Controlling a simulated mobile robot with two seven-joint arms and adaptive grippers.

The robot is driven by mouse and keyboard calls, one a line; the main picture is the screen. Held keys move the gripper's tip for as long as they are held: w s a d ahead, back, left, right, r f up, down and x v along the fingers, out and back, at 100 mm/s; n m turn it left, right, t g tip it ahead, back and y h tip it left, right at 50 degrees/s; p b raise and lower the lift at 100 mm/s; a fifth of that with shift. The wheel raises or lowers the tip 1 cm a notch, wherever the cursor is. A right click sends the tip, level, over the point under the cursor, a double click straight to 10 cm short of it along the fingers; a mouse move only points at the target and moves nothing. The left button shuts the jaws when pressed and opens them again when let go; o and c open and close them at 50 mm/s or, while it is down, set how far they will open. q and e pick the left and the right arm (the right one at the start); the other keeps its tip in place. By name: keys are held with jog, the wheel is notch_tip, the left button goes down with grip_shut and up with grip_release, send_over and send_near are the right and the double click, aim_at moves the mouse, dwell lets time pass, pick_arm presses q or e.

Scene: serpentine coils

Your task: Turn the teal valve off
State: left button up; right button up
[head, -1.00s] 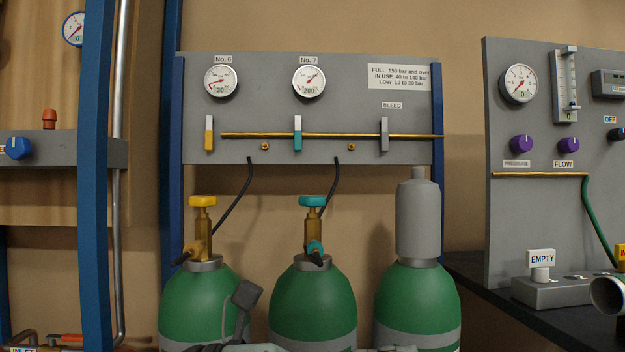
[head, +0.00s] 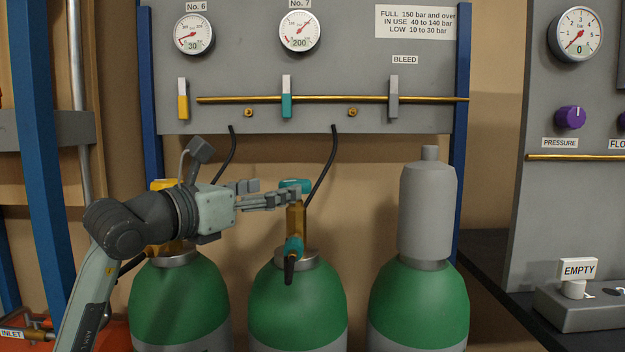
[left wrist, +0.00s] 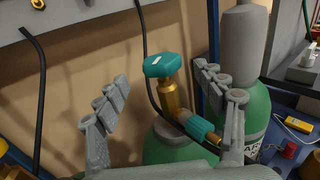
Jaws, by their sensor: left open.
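The teal valve knob (head: 295,186) sits on a brass stem (head: 296,218) atop the middle green cylinder (head: 297,300). In the left wrist view the teal knob (left wrist: 163,65) shows between the spread fingers. A teal hose fitting (head: 293,247) is lower on the same stem. My left gripper (head: 280,195) is open, level with the knob and reaching to it from the left. Its fingers (left wrist: 160,78) stand apart on either side of the knob in the wrist view; whether they touch it cannot be told. A teal lever (head: 287,104) on the panel stands upright. My right gripper is not in view.
A yellow valve knob (head: 162,185) on the left cylinder is partly behind my left arm. A grey-capped cylinder (head: 427,210) stands to the right. Black hoses (head: 322,165) hang from the grey panel (head: 340,65). Gauge No. 7 (head: 299,31) reads 200.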

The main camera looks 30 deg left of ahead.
aim_at(284, 186)
pick_arm(q)
jog(key=shift+w+r, duration=0.1)
jog(key=shift+w, duration=0.3)
jog(key=shift+w+d+p, duration=0.15)
jog(key=shift+w+p, duration=0.25)
jog(key=shift+w, duration=1.2)
jog(key=shift+w+d+p, duration=0.1)
jog(key=shift+w+p, duration=0.25)
jog(key=shift+w, duration=1.2)
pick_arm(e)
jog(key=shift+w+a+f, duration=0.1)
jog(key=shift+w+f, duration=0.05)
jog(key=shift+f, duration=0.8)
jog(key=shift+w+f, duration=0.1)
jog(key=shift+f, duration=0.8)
pick_arm(q)
jog(key=shift+c, duration=0.6)
jog(key=c, duration=1.1)
jog(key=shift+o, duration=0.2)
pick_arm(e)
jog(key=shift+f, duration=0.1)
